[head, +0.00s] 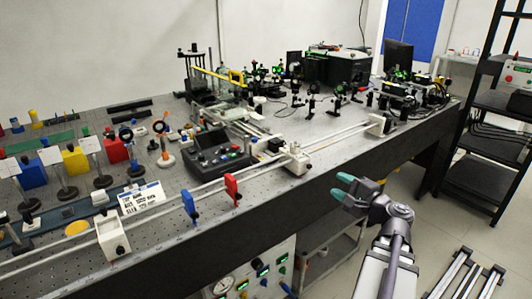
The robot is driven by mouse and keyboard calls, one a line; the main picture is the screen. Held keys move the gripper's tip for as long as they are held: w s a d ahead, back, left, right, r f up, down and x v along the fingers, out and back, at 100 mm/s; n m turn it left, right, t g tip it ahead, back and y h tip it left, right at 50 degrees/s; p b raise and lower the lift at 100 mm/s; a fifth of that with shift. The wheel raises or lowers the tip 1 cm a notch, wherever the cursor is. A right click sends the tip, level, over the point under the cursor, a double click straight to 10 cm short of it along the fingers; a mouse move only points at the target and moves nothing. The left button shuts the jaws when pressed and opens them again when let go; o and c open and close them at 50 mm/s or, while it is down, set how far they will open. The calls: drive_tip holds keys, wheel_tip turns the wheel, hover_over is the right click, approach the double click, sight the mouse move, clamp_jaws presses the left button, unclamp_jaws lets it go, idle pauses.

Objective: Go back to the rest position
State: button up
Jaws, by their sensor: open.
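My gripper (341,187) is in the head view, right of the middle, with teal fingertips that stand apart. It is empty and held in the air in front of the bench's (330,165) front edge. My arm comes up from the bottom of the picture, and the gripper points left toward the bench. Nothing is seen touching the fingers.
A rail with white carriages (295,160) runs along the bench front, with red (232,188) and blue (189,207) clamps. A control box (215,150) and optics stand behind it. A gauge panel (250,278) is below the bench. A black shelf (495,110) stands right. Floor there is partly free.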

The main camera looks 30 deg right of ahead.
drive_tip(key=a+f+n+g+y+p, duration=0.2)
drive_tip(key=a+f+n+g+p, duration=0.55)
drive_tip(key=a+n+g, duration=0.5)
drive_tip(key=a+r+n+g+h+p, duration=0.1)
drive_tip(key=a+r+n+p, duration=0.1)
drive_tip(key=a, duration=0.5)
drive_tip(key=w+a+r+n+g+h+p, duration=0.1)
drive_tip(key=a+r+n+g+p, duration=0.1)
drive_tip(key=a, duration=0.6)
drive_tip(key=w+a+r+n+g+h+p, duration=0.1)
drive_tip(key=a+r+n+g+h+p, duration=0.1)
drive_tip(key=a, duration=0.5)
drive_tip(key=shift+w+a+r+n+p, duration=0.15)
drive_tip(key=shift+r+n+p, duration=0.15)
drive_tip(key=shift+n+p, duration=0.8)
drive_tip(key=shift+m+p, duration=0.3)
drive_tip(key=shift+m, duration=0.05)
